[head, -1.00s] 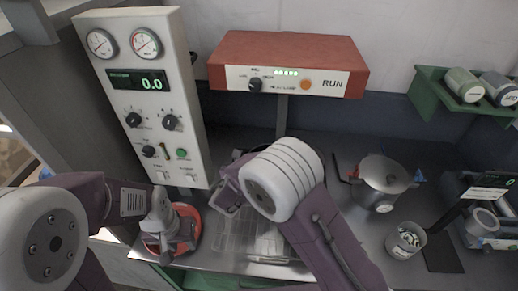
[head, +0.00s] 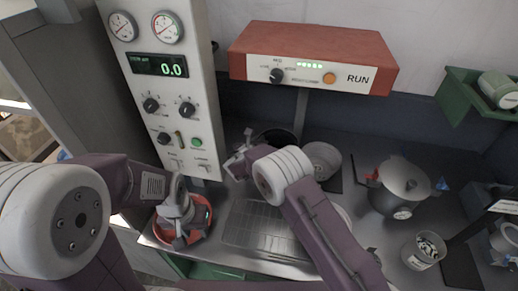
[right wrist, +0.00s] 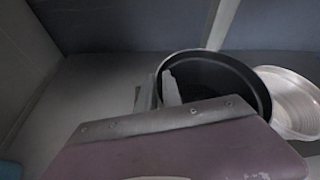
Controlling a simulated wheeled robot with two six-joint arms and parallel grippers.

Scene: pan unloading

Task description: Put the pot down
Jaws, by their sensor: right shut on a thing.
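The pot is a dark round vessel (head: 280,137) at the back of the steel counter, partly hidden by my right arm in the head view. In the right wrist view the dark pot (right wrist: 225,80) shows its open top and black inside. My right gripper (head: 238,160) is at its left side. In the right wrist view the fingers of my right gripper (right wrist: 158,90) are at its left rim, one inside and one outside, shut on it. I cannot tell whether its base touches the counter. My left gripper (head: 182,228) is over a red round container (head: 205,209); its jaws are unclear.
A wire rack (head: 245,226) lies in front. A control panel (head: 165,100) rises at left, and a red-topped unit (head: 310,50) overhangs the back.

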